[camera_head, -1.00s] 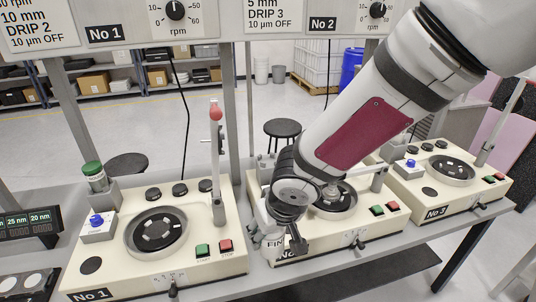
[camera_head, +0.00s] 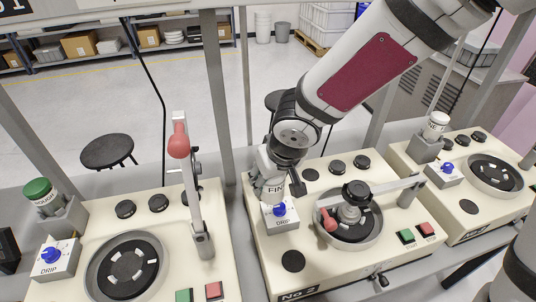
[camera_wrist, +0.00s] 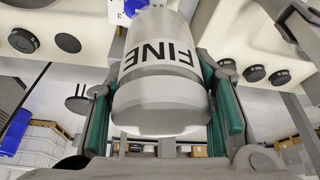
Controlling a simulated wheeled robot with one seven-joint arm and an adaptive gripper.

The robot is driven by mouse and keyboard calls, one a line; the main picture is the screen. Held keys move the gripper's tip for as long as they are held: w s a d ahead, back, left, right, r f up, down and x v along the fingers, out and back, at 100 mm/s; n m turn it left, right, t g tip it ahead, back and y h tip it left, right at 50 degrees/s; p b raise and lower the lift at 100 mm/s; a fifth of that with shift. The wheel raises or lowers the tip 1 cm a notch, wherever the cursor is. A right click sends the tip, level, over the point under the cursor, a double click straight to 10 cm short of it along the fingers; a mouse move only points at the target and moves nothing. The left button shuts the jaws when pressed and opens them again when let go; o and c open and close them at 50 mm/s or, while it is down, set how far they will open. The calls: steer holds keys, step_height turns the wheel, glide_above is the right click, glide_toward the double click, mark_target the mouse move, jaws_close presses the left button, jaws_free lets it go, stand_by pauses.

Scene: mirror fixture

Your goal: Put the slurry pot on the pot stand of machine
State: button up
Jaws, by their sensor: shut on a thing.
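My gripper (camera_head: 284,176) is shut on a white slurry pot (camera_head: 270,189) marked FINE. The pot also shows in the wrist view (camera_wrist: 160,85), between the two green-padded fingers (camera_wrist: 162,120). In the head view the pot is over the back left corner of machine No 2 (camera_head: 330,268), just behind its drip box (camera_head: 280,214). The pot stand of this machine is largely hidden by the pot and gripper. I cannot tell whether the pot touches it.
Machine No 1 (camera_head: 190,262) at left has a green-capped pot (camera_head: 40,191) on its grey stand (camera_head: 62,216). The machine at right has a white pot (camera_head: 437,124) on its stand. A red-knobbed arm (camera_head: 180,150) stands up at left; machine No 2's arm lies across its plate.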

steer(key=w, duration=0.4)
steer(key=w+f, duration=0.1)
steer(key=w, duration=0.4)
steer(key=w+a, duration=0.1)
steer(key=w, duration=0.4)
steer(key=shift+w+a+f+p, duration=0.1)
steer(key=shift+w+f+p, duration=0.05)
steer(key=shift+p, duration=0.2)
steer(key=shift+w+f, duration=0.1)
steer(key=shift+f+p, duration=0.35)
steer(key=shift+f, duration=1.35)
steer(key=shift+c, duration=0.7)
steer(key=o, duration=1.5)
steer(key=v, duration=1.2)
